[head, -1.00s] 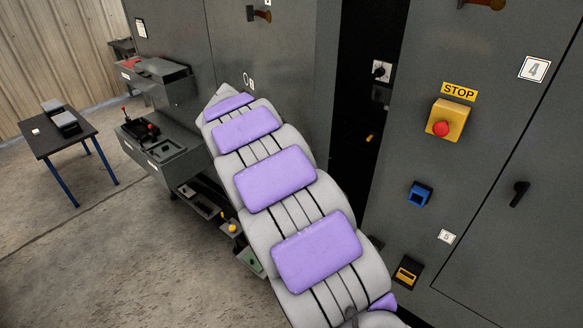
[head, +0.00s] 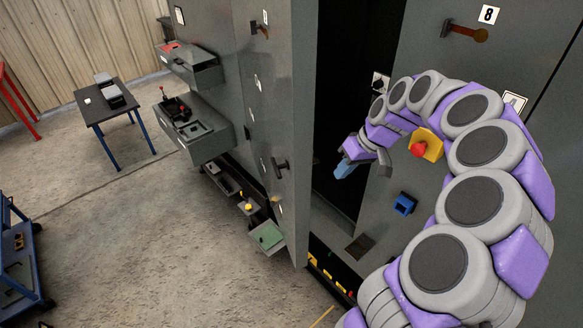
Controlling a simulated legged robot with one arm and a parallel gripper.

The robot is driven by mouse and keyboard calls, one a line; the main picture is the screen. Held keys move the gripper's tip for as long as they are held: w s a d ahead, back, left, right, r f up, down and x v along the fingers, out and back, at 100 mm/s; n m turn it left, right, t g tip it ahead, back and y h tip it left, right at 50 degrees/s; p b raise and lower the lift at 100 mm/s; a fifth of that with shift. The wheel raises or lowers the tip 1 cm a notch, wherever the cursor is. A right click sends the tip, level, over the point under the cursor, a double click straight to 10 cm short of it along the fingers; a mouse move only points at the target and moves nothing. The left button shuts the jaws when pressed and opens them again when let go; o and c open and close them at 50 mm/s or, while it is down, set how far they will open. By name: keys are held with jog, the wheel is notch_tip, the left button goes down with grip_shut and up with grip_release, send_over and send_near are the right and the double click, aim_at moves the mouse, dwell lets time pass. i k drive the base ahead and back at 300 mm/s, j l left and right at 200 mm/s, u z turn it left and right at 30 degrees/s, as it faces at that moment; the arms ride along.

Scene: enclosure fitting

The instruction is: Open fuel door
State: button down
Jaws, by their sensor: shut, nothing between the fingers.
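A tall grey door (head: 274,120) stands swung outward at the left of a dark opening (head: 338,90). It carries a dark handle (head: 281,165) and small white labels. No readable label tells me that this is the fuel door. My gripper (head: 343,171) is shut and empty, in front of the dark opening and to the right of the door's edge. It looks apart from the door, though the depth is hard to judge. My arm curves in from the lower right and hides part of the right-hand panel.
The right-hand panel has a red stop button on a yellow box (head: 425,146), a blue fitting (head: 404,203) and a lever (head: 467,32) under label 8. Open drawers (head: 200,145) jut out at left. A small table (head: 106,104) stands beyond.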

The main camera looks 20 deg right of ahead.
aim_at(284, 64)
jog(key=i, duration=0.95)
